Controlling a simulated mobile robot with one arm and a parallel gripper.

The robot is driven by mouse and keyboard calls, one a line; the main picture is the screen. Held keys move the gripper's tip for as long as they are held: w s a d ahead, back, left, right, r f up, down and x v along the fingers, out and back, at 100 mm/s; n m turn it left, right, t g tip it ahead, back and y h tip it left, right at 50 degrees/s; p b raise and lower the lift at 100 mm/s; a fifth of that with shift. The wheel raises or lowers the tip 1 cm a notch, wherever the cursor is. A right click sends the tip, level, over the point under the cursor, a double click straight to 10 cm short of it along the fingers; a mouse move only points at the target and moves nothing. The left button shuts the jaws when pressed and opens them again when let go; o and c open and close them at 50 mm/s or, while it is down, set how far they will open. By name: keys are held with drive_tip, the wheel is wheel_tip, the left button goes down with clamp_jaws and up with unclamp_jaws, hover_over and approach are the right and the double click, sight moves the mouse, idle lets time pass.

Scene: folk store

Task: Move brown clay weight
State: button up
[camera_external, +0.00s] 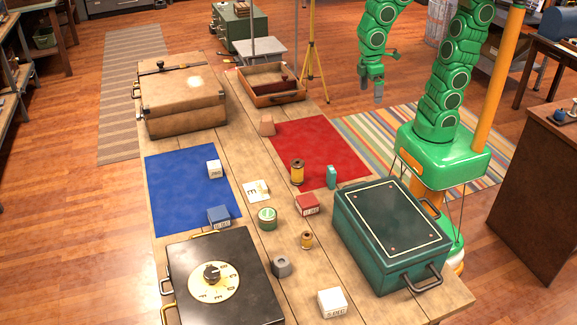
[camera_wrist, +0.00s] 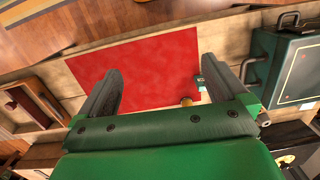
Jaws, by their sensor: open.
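The brown clay weight (camera_external: 267,125) looks like a small tapered, reddish-tan block. It stands on the wooden table at the far left corner of the red mat (camera_external: 312,160). I cannot make it out in the wrist view. My gripper (camera_external: 378,92) is open and empty, raised to the right of the table's far end, well apart from the weight. In the wrist view my gripper (camera_wrist: 160,75) has its fingers wide apart, with the red mat (camera_wrist: 150,65) showing between and beyond them.
A yellow spool (camera_external: 297,173) and a teal block (camera_external: 332,176) stand at the red mat's near side. A wooden tray (camera_external: 289,98) lies beyond the weight. A tan case (camera_external: 182,98), blue mat (camera_external: 178,198), green box (camera_external: 388,225) and black box (camera_external: 245,290) occupy the table.

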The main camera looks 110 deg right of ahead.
drive_tip(key=w+d+f, duration=0.3)
drive_tip(key=w+d, duration=0.4)
drive_tip(key=w, duration=0.5)
drive_tip(key=m+t, duration=0.2)
hover_over(267, 125)
drive_tip(key=s+d, duration=0.2)
drive_tip(key=f, duration=1.4)
drive_tip(key=shift+w+d+f, duration=0.15)
drive_tip(key=shift+w+f, duration=0.05)
drive_tip(key=shift+f, duration=0.2)
drive_tip(key=shift+f, duration=0.15)
drive_tip(key=shift+w+f, duration=0.25)
drive_tip(key=shift+f, duration=1.6)
drive_tip(key=shift+w+f, duration=0.2)
drive_tip(key=shift+f, duration=1.65)
drive_tip(key=c, duration=1.4)
drive_tip(key=shift+o, duration=0.2)
drive_tip(key=shift+a, duration=9.95)
